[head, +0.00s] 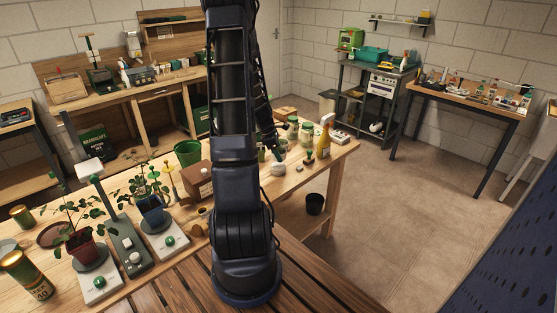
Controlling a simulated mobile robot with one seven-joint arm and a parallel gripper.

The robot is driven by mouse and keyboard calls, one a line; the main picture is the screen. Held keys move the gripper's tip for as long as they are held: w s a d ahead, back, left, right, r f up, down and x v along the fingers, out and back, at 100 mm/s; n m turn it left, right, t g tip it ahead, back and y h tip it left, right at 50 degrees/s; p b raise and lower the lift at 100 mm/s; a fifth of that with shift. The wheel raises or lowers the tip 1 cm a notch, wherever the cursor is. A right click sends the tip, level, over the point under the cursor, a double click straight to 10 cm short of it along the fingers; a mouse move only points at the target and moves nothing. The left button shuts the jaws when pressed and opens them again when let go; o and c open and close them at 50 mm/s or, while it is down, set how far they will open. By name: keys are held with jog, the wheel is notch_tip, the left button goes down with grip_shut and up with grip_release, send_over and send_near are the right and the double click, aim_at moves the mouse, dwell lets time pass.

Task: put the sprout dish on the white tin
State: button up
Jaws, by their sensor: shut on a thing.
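My gripper (277,151) shows small and dark beyond my arm column, low over the workbench (320,162). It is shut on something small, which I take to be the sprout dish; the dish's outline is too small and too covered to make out. A small round white thing (278,169), likely the white tin, stands on the bench just below my gripper. I cannot tell whether the held thing touches it. My arm hides part of the bench to the left of it.
A brown box (197,181), a green pot (187,153) and potted plants (84,246) are to the left. The floor (385,220) at right is clear.

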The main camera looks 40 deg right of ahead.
jog(key=shift+f, duration=1.8)
jog(key=shift+f, duration=0.1)
jog(key=o, duration=1)
jog(key=shift+o, duration=0.2)
jog(key=w+a+r+m+t, duration=0.1)
jog(key=w+a+r, duration=0.2)
jog(key=a+r, duration=0.55)
jog(key=w+a+r+m+t, duration=0.15)
jog(key=a+r, duration=0.35)
jog(key=r, duration=0.7)
jog(key=s+a+r+m+t, duration=0.1)
jog(key=s+a+r, duration=0.1)
jog(key=a+r, duration=0.35)
jog(key=s+a+r+m+t+y, duration=0.1)
jog(key=s+a+r+m, duration=0.15)
jog(key=a, duration=0.65)
jog(key=s+a+r+m+t, duration=0.15)
jog(key=a+r, duration=0.25)
jog(key=a, duration=0.4)
jog(key=s+a+r+m+t+y, duration=0.1)
jog(key=s+a+r+y, duration=0.1)
jog(key=s+a, duration=0.6)
jog(key=shift+a+r+t, duration=0.15)
jog(key=shift+a+t, duration=0.15)
jog(key=shift+t, duration=0.1)
